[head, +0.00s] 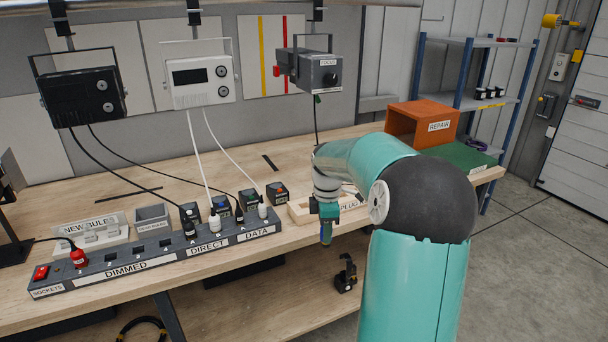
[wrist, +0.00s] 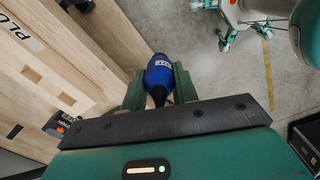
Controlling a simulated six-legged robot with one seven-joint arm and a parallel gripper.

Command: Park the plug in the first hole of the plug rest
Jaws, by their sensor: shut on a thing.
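The blue plug (wrist: 159,76) is between the two fingers of my gripper (wrist: 160,88) in the wrist view, with a pale label on its side and a black tapered end. In the head view my gripper (head: 327,222) points down by the bench's front edge, and a little blue of the plug (head: 326,239) shows below it. The pale wooden plug rest (head: 299,211) lies on the bench just behind the gripper, partly hidden by my gripper and arm. Its label also shows in the wrist view on the plug rest (wrist: 62,77), left of and apart from the plug. Which hole is first cannot be told.
A long socket strip (head: 150,262) with several plugs stands on the bench to the left. Small dark blocks (head: 277,194) stand behind it. An orange box (head: 421,124) labelled REPAIR is at the back right. White and black cords hang from the lamps above.

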